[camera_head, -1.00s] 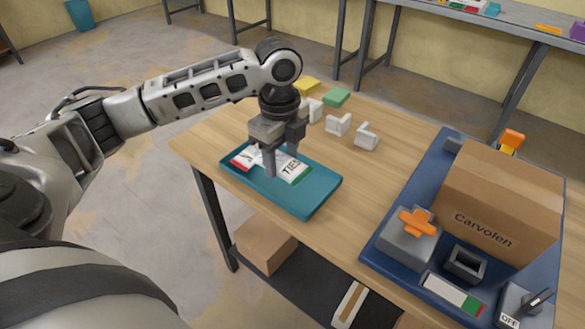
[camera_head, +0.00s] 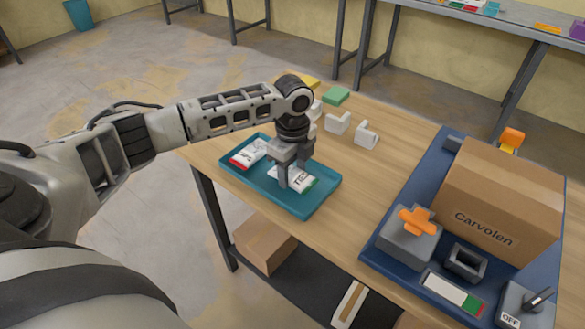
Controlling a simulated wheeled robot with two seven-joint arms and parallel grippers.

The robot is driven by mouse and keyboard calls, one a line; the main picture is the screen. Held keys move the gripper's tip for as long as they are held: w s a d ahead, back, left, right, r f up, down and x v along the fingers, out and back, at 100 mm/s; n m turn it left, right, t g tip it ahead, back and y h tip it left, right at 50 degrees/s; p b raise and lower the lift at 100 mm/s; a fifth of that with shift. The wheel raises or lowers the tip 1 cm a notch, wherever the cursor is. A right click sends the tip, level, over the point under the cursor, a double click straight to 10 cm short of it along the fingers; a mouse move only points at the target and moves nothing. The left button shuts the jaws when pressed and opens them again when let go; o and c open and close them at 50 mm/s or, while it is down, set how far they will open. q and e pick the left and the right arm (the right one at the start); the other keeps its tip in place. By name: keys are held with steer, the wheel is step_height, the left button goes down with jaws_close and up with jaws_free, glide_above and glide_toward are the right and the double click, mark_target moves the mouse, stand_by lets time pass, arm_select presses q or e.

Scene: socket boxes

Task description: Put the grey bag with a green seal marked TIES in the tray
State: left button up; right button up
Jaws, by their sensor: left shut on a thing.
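The grey bag with a green seal marked TIES (camera_head: 299,180) is at the right part of the teal tray (camera_head: 315,203), its green end toward the right. My left gripper (camera_head: 292,180) points down over the tray and is shut on this bag. The gripper hides part of the bag, and I cannot tell whether the bag touches the tray floor. Another bag with a red seal (camera_head: 249,154) lies in the left part of the tray. My right gripper is not in view.
Right of the tray the wooden table is bare. White brackets (camera_head: 338,123) and a green block (camera_head: 336,95) stand behind it. A blue board (camera_head: 385,240) at right carries a cardboard box (camera_head: 500,203), an orange-handled grey block (camera_head: 409,240) and a switch (camera_head: 527,303).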

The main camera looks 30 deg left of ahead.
mark_target(292, 173)
arm_select(q)
steer(key=o, duration=1)
steer(key=shift+f, duration=0.1)
steer(key=shift+o, duration=0.2)
steer(key=shift+r, duration=0.5)
step_height(292, 173, up, 11)
steer(key=shift+r, duration=0.15)
